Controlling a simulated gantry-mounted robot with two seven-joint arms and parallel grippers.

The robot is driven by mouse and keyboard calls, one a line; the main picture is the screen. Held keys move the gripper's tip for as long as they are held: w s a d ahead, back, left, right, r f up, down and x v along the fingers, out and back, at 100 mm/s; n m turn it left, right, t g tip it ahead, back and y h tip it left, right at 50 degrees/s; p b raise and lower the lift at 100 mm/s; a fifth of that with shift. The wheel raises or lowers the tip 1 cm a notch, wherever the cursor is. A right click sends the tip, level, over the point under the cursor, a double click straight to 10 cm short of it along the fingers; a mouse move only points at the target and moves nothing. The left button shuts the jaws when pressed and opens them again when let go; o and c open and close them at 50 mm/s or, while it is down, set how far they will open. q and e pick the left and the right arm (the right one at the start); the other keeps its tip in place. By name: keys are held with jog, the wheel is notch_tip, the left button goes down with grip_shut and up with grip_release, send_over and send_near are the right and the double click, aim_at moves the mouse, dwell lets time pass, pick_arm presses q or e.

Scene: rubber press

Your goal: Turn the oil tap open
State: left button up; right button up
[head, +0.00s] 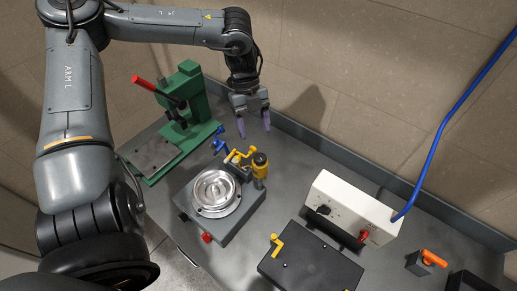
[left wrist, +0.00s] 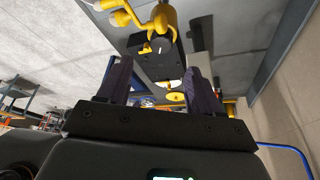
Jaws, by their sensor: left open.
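My left gripper (head: 253,122) is open and empty, its two purple fingers pointing down. It is above and behind a yellow fitting with a crank-like handle (head: 238,156), apart from it. A yellow cylinder with a dark top (head: 260,166) stands beside that handle, and a blue handle (head: 219,139) is just left. I cannot tell for sure which of these is the oil tap. In the left wrist view, the spread fingers (left wrist: 158,84) have nothing between them, and a yellow fitting (left wrist: 160,16) shows beyond them at the top. My right gripper is not in view.
A round metal dish (head: 213,190) sits on a grey block in front of the handles. A green press (head: 188,90) with a red lever stands left. A white box (head: 345,205) with a blue hose (head: 440,130) and an orange-handled device (head: 433,258) are right. The bench's back edge is clear.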

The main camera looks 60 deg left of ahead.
aim_at(260, 157)
pick_arm(q)
jog(key=x, duration=0.9)
jog(key=shift+w+d, duration=0.1)
jog(key=c, duration=1.1)
jog(key=shift+o, duration=0.2)
jog(key=shift+r+n+t+p, duration=0.3)
jog(key=shift+n+p, duration=0.4)
jog(key=shift+p, duration=0.4)
jog(key=n+t+p, duration=0.1)
jog(key=n+p, duration=0.3)
jog(key=p, duration=0.4)
jog(key=shift+d+r+p, duration=0.1)
jog(key=shift+p, duration=0.2)
jog(key=shift+f+n+t+p, duration=0.25)
jog(key=shift+n+t+p, duration=0.05)
jog(key=shift+p, duration=0.3)
jog(key=o, duration=1.1)
jog(key=shift+f, duration=0.1)
jog(key=shift+c, duration=0.2)
